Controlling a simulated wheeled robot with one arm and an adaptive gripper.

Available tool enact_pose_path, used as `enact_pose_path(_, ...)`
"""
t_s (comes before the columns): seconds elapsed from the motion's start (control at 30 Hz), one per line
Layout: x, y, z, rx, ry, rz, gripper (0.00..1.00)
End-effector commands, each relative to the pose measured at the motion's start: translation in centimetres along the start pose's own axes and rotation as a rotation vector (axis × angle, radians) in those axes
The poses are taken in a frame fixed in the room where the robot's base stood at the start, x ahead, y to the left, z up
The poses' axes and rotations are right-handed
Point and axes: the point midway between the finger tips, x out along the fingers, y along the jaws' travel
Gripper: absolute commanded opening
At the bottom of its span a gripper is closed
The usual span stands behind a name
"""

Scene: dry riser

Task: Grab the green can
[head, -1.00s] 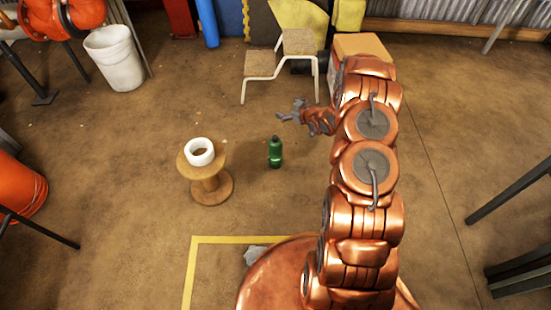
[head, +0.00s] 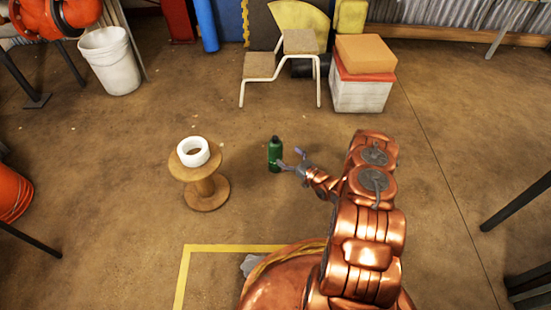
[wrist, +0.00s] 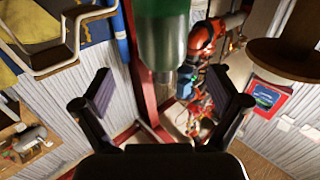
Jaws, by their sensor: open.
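The green can (head: 274,154) is a dark green bottle-like cylinder with a narrower top, standing upright on the brown floor in the head view. My gripper (head: 293,165) is just to its right, with its fingers pointing toward it. In the wrist view the green can (wrist: 161,35) shows at the top middle, large and close, ahead of the fingers. My gripper (wrist: 160,98) is open there, with a dark pad on each side and nothing held between them. I cannot tell whether a finger touches the can.
A wooden spool (head: 205,190) with a white ring (head: 195,151) on it stands left of the can. A chair (head: 282,62) and a white box with a red rim (head: 360,92) stand behind. A white bucket (head: 110,62) is at the back left. The floor around the can is clear.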

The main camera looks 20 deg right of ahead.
Motion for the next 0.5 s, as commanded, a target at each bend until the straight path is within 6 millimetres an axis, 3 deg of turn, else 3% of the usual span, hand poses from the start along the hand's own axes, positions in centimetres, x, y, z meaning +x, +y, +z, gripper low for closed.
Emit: enact_pose_path(0.5, 5.0, -0.5, 0.2, -0.002, 0.001, -0.004, 0.97)
